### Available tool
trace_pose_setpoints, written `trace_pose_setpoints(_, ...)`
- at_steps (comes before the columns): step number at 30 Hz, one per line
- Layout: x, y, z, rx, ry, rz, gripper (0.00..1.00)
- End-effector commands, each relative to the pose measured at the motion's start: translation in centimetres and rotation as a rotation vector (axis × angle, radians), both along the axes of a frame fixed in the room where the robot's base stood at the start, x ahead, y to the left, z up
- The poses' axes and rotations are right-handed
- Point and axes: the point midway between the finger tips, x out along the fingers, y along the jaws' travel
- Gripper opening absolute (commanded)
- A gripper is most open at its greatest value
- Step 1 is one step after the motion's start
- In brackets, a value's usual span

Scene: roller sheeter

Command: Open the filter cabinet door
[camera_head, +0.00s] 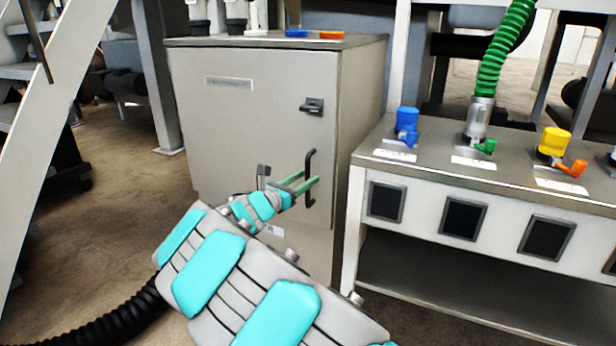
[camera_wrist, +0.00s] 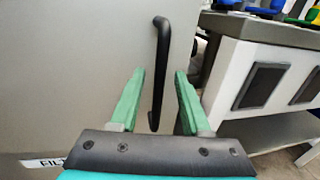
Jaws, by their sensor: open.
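The filter cabinet door (camera_head: 250,120) is a flat grey panel and looks shut. A black vertical bar handle (camera_head: 309,178) stands near its right edge, and a small black latch (camera_head: 312,106) sits above it. My gripper (camera_head: 306,183) is at the handle with green fingers. In the wrist view the handle (camera_wrist: 158,75) runs down between the two open fingers (camera_wrist: 160,90), with a gap on either side. I cannot tell whether a finger touches it. The door surface (camera_wrist: 80,70) fills the left of that view.
A workbench (camera_head: 480,200) with blue, green and yellow valves stands close to the right of the cabinet. A green hose (camera_head: 505,45) rises from it. Metal stairs (camera_head: 60,100) stand at the left. The floor (camera_head: 110,200) in front of the cabinet's left side is clear.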

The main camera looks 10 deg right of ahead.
Motion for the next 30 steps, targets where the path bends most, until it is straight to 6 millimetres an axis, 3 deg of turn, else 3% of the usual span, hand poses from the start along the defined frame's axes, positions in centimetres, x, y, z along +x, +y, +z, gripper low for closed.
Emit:
trace_pose_setpoints(5,1.04,-1.19,-0.02,0.001,0.001,-0.001,0.47)
trace_pose_setpoints(14,1.27,-1.35,-0.04,0.001,0.0,0.001,0.47)
trace_pose_setpoints(27,1.26,-1.33,-0.05,0.002,0.001,0.001,0.0)
trace_pose_setpoints(30,1.25,-1.34,-0.06,0.002,0.001,0.001,0.0)
